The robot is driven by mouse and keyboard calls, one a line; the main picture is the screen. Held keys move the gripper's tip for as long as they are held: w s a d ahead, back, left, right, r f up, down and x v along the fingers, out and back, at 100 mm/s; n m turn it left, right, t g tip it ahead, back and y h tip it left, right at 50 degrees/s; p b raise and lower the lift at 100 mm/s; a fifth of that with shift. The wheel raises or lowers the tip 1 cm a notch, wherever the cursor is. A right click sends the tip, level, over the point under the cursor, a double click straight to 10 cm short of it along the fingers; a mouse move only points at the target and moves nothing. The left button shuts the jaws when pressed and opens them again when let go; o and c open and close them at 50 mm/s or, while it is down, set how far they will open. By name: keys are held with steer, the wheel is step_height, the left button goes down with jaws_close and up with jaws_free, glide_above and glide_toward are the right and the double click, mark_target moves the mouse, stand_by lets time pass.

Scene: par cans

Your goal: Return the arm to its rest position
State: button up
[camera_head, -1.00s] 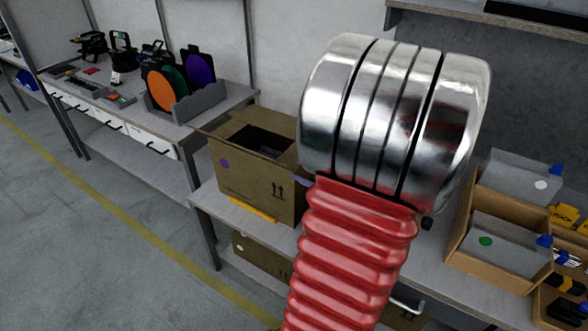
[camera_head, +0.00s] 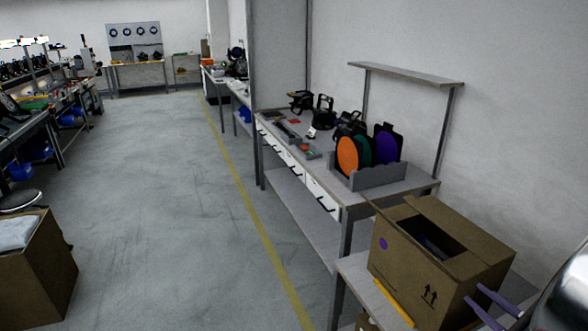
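My arm shows only at the lower right edge, as a piece of shiny silver link. Beside it, two slim purple prongs, which look like the fingers of my gripper (camera_head: 483,306), point up and left. They stand apart, with nothing seen held between them. They overlap the right side of the open cardboard box (camera_head: 402,262) in the picture; I cannot tell whether they touch it. The rest of my arm is out of view.
The box stands on a low bench at the right. Behind it, a workbench (camera_head: 390,193) holds orange, green and purple discs in a grey rack (camera_head: 372,178). Another cardboard box (camera_head: 40,275) stands at the lower left. The grey floor between, with a yellow line, is clear.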

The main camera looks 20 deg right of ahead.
steer(key=shift+w, duration=0.1)
steer(key=w+a+n+g+y, duration=0.35)
steer(key=w+a+n, duration=0.2)
steer(key=a, duration=0.55)
steer(key=w+a+n+g+y, duration=0.2)
steer(key=w+a+n+y, duration=0.4)
steer(key=a, duration=0.5)
steer(key=s+a+r+n+g+h, duration=0.1)
steer(key=s+a+r+n+h, duration=0.2)
steer(key=a+n, duration=0.5)
steer(key=s+a+r+n+g+h, duration=0.2)
steer(key=s+a+r+n+h, duration=0.1)
steer(key=a+n, duration=0.5)
steer(key=shift+s+a+n, duration=0.3)
steer(key=shift+s+n, duration=0.15)
steer(key=shift+n, duration=0.7)
steer(key=shift+d, duration=0.25)
